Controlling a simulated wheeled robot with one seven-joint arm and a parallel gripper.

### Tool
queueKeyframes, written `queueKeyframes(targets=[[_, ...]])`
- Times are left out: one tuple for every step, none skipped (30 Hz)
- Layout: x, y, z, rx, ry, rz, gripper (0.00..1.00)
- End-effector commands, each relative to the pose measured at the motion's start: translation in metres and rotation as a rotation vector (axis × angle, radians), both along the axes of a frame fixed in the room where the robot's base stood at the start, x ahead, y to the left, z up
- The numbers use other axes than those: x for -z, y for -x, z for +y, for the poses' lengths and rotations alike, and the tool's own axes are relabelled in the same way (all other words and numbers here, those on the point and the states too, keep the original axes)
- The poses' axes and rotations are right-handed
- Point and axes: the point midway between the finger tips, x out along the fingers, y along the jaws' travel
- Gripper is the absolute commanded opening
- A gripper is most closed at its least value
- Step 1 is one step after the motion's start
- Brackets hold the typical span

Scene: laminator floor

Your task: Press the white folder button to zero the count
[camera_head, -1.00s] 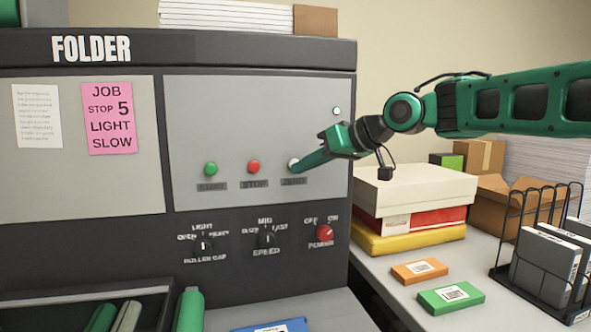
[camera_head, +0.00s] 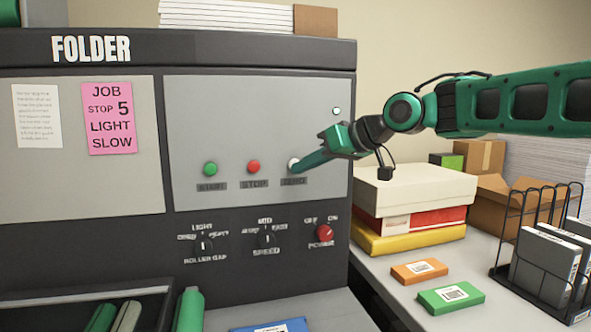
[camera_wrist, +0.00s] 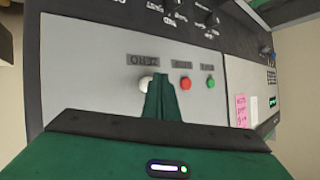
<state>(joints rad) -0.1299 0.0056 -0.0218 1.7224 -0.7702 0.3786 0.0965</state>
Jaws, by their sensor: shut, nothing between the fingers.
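The white button (camera_head: 293,165) sits above the ZERO label on the folder's grey panel (camera_head: 255,120), right of the red STOP button (camera_head: 254,166) and the green START button (camera_head: 210,169). My gripper (camera_head: 300,167) is shut and empty, its fingertips at the white button and covering part of it. In the wrist view the shut fingers (camera_wrist: 160,90) overlap the right side of the white button (camera_wrist: 145,85). I cannot tell whether the tips press it or only sit close in front. A small pale light (camera_head: 337,111) is at the panel's upper right.
Below are the roller gap knob (camera_head: 204,245), the speed knob (camera_head: 267,238) and the red power knob (camera_head: 324,233). A pink job note (camera_head: 108,118) is on the left panel. Stacked boxes (camera_head: 415,188) stand right of the folder, under my arm.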

Motion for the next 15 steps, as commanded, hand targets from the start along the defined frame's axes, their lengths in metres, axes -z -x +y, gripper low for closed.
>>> queueKeyframes(targets=[[0.0000, 0.0000, 0.0000, 0.000, 0.000, 0.000, 0.00], [0.0000, 0.0000, 0.0000, 0.000, 0.000, 0.000, 0.00], [0.0000, -0.0001, 0.0001, 0.000, 0.000, 0.000, 0.00], [0.0000, -0.0003, 0.0002, 0.000, 0.000, 0.000, 0.00], [0.0000, -0.0007, 0.0003, 0.000, 0.000, 0.000, 0.00], [-0.0001, -0.0014, 0.0006, 0.000, 0.000, 0.000, 0.00], [-0.0003, -0.0021, 0.0009, 0.000, 0.000, 0.000, 0.00], [-0.0005, -0.0029, 0.0012, 0.000, 0.000, 0.000, 0.00], [-0.0008, -0.0041, 0.0016, 0.000, 0.000, 0.000, 0.00], [-0.0011, -0.0049, 0.0019, 0.000, 0.000, 0.000, 0.00], [-0.0011, -0.0056, 0.0023, 0.000, 0.000, 0.000, 0.00], [-0.0014, -0.0063, 0.0025, 0.000, 0.000, 0.000, 0.00], [-0.0014, -0.0065, 0.0026, 0.000, 0.000, 0.000, 0.00], [-0.0014, -0.0066, 0.0027, 0.000, 0.000, 0.000, 0.00], [-0.0014, -0.0065, 0.0026, 0.000, 0.000, 0.000, 0.00]])
